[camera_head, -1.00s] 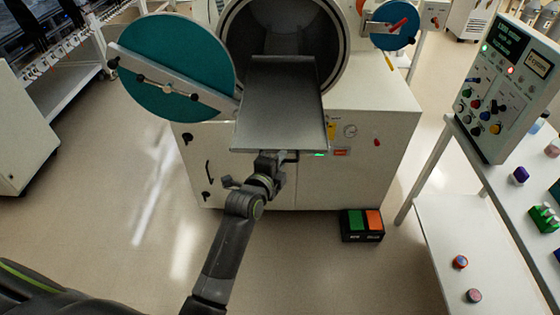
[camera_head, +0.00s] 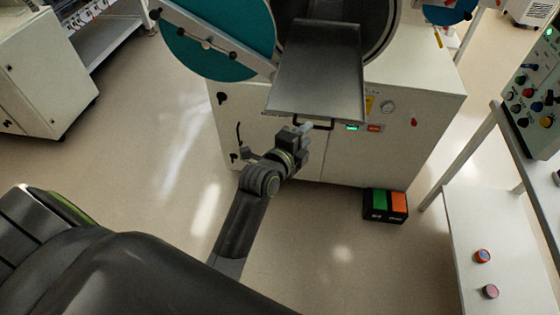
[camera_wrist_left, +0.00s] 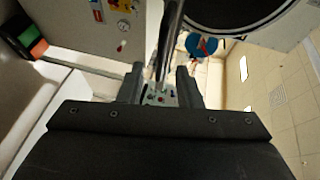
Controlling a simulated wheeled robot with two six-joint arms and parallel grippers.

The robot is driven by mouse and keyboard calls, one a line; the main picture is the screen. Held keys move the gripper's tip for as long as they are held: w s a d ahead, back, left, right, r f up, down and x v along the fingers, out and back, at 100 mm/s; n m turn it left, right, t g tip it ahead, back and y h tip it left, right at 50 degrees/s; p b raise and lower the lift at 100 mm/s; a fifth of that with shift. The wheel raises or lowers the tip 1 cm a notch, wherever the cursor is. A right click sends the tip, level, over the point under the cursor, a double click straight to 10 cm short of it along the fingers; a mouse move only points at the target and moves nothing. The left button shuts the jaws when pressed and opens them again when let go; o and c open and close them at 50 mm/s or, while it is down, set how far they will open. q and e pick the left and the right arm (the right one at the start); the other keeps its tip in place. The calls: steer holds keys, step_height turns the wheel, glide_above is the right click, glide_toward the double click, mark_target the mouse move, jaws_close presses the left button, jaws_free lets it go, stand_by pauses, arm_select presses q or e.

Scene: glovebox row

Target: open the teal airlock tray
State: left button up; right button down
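The grey metal tray (camera_head: 318,75) of the teal-doored airlock sticks far out of the round dark opening, level, in the head view. Its dark bar handle (camera_head: 316,124) is under the front edge. The round teal door (camera_head: 215,32) stands swung open to the left. My left gripper (camera_head: 304,129) is just below the tray's front edge, close to the handle's left part. In the left wrist view its two fingers (camera_wrist_left: 161,82) are apart with a gap between them, and the tray (camera_wrist_left: 168,40) shows nearly edge-on beyond. Whether they touch the handle is unclear. My right gripper is out of view.
The white airlock cabinet (camera_head: 420,105) stands behind the tray. A box with green and orange pedals (camera_head: 386,204) sits on the floor at its right. A white table (camera_head: 470,215) with a control panel (camera_head: 535,95) is at right. Floor in front is clear.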

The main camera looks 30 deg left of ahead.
arm_select(q)
steer(key=b+v, duration=0.3)
steer(key=v, duration=0.9)
steer(key=shift+s, duration=0.15)
steer(key=shift+f, duration=0.1)
step_height(320, 180, down, 19)
steer(key=w+n+g, duration=0.1)
steer(key=n+g, duration=0.3)
steer(key=n, duration=0.1)
steer(key=s+a+f+n+g+y, duration=0.1)
steer(key=s+f+n+g, duration=0.2)
steer(key=f, duration=0.6)
steer(key=s+a+f+n+g, duration=0.15)
steer(key=s+f, duration=0.25)
steer(key=f, duration=0.5)
steer(key=s+a+f+n+g, duration=0.2)
steer(key=s+f, duration=0.4)
steer(key=s, duration=0.3)
steer(key=s+a+f+n+g+y, duration=0.1)
steer(key=s+a+f+n+g, duration=0.1)
steer(key=s+f, duration=0.5)
steer(key=s+a+f+n+g+y, duration=0.1)
steer(key=s+a+f+n, duration=0.3)
steer(key=s, duration=0.9)
step_height(320, 180, down, 2)
steer(key=shift+s+a+f+n+g, duration=0.25)
steer(key=shift+n+g, duration=0.2)
steer(key=shift+n, duration=0.3)
steer(key=shift+w, duration=0.1)
